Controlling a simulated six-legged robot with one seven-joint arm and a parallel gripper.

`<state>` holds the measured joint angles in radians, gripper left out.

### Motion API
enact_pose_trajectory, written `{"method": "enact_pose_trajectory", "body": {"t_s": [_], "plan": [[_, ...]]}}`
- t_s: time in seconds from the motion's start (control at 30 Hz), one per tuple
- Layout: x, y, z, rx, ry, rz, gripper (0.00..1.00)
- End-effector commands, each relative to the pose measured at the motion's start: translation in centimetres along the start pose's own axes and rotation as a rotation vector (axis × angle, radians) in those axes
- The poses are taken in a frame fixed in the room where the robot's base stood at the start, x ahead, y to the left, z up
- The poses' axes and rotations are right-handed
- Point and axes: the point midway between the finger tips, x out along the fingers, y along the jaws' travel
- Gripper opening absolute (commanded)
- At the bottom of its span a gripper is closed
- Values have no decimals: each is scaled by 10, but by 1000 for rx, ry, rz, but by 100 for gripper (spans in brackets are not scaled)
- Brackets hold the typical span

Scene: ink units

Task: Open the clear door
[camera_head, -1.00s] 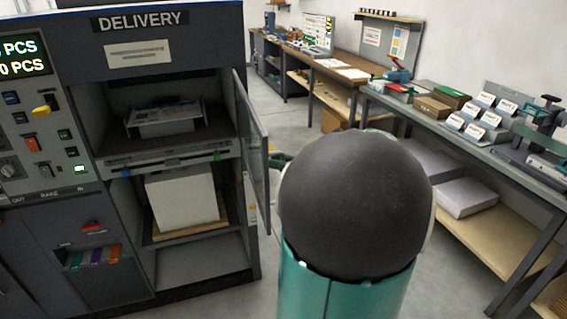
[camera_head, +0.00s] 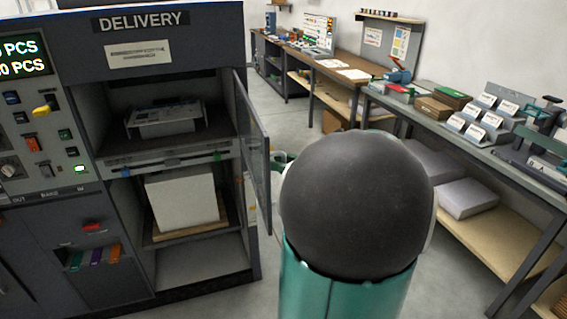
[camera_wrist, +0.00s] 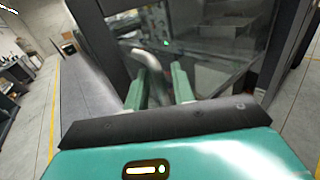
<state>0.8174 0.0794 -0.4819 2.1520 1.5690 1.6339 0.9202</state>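The clear door (camera_head: 256,150) is hinged on the right side of the delivery unit (camera_head: 175,60). It stands swung outward, seen nearly edge-on in the head view, with the bay uncovered. In the wrist view the door's dark-framed clear pane (camera_wrist: 215,55) fills the upper middle. A pale curved handle (camera_wrist: 153,68) stands out from it. My gripper (camera_wrist: 158,82) has its two green fingers apart, with the handle between them. I see no clear contact of both fingers on the handle. In the head view my arm's big round joint hides most of the gripper.
Inside the unit are an upper tray (camera_head: 165,118) and a white paper stack (camera_head: 182,198) below. A control panel (camera_head: 38,110) is on the left. A long workbench (camera_head: 455,125) runs along the right wall. Grey floor (camera_head: 300,115) lies open between unit and benches.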

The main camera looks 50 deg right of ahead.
Motion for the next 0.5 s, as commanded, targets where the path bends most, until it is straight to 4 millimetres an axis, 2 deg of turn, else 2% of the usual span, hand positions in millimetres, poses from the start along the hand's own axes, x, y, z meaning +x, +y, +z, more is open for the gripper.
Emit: {"method": "enact_pose_trajectory", "body": {"t_s": [0.13,0.23,0.5], "plan": [[-10,-1,0,0,0,-3,25],[-24,-1,0,0,0,-3,25],[-84,-1,0,0,1,-5,25]]}}
